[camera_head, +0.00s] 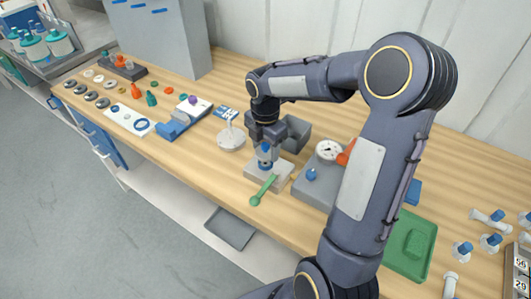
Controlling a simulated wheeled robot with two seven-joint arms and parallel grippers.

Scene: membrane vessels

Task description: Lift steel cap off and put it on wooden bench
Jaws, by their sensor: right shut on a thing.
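My right gripper (266,160) points down over a pale grey block (281,177) near the front edge of the wooden bench (188,139). It is shut on a small blue-and-grey piece (265,151) at the block. The fingers hide much of this piece, and I cannot tell whether it is the steel cap or whether it touches the block. No steel cap shows clearly anywhere else. My left gripper is out of view.
A green-handled tool (263,190) lies against the block's front. A round white stand (231,139) is to the left, a dark grey bin (295,133) behind, and a gauge (329,150) on a grey unit to the right. Bare bench lies left of the block.

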